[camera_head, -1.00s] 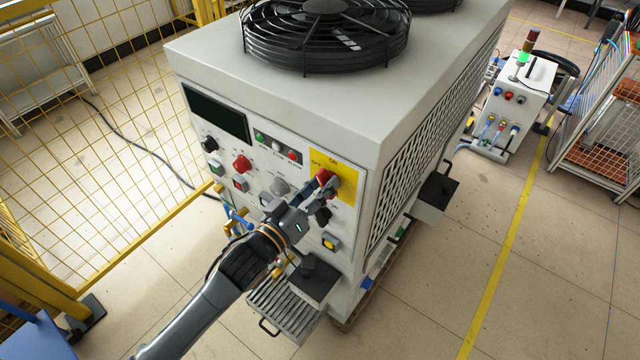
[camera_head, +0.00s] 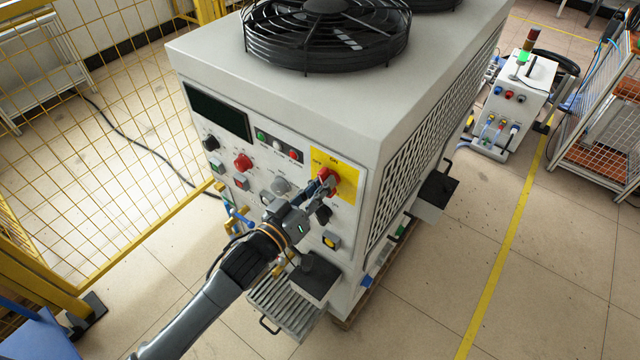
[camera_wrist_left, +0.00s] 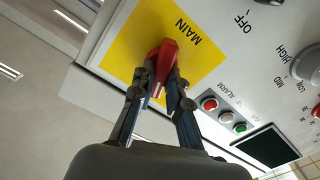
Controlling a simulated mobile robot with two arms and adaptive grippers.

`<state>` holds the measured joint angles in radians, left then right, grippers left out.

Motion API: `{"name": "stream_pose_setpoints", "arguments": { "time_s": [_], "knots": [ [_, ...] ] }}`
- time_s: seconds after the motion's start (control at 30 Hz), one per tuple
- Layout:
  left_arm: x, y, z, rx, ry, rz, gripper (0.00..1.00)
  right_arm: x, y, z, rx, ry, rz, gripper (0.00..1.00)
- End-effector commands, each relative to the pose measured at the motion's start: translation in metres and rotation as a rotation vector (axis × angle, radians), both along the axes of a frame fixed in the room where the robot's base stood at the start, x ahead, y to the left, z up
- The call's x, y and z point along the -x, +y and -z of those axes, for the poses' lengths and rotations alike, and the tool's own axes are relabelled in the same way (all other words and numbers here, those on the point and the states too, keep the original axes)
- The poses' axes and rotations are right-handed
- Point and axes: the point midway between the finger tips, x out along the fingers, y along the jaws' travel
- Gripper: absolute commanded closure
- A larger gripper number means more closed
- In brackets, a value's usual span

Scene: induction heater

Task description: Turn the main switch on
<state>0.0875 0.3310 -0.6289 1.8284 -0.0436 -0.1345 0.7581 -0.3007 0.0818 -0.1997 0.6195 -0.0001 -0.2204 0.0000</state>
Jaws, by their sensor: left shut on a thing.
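The main switch is a red rotary handle (camera_head: 330,178) on a yellow plate (camera_head: 347,172) at the upper right of the heater's front panel. In the left wrist view the red handle (camera_wrist_left: 164,62) sits on the yellow plate (camera_wrist_left: 128,44) beside the word MAIN. My left gripper (camera_head: 318,190) reaches it from the lower left; in the left wrist view its two fingers (camera_wrist_left: 160,88) stand on either side of the handle, shut on it. The fingers partly cover the handle. My right gripper is in neither view.
The heater's white cabinet (camera_head: 290,95) has black fans on top. A black knob (camera_head: 322,214) and a yellow button (camera_head: 330,241) sit just below the switch. A yellow mesh fence (camera_head: 95,130) stands at left.

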Motion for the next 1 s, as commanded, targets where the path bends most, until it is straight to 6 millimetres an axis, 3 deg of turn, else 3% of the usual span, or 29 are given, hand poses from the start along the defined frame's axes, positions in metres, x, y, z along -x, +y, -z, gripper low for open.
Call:
{"name": "stream_pose_setpoints", "arguments": {
  "time_s": [0.5, 1.0],
  "knots": [
    [0.0005, -0.0018, -0.0031, -0.267, -0.199, -0.001, 1.00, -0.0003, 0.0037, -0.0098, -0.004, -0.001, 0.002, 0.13],
    [0.0005, -0.0023, -0.0032, -0.332, -0.249, -0.001, 1.00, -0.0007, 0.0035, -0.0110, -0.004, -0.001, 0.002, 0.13]
  ]
}}
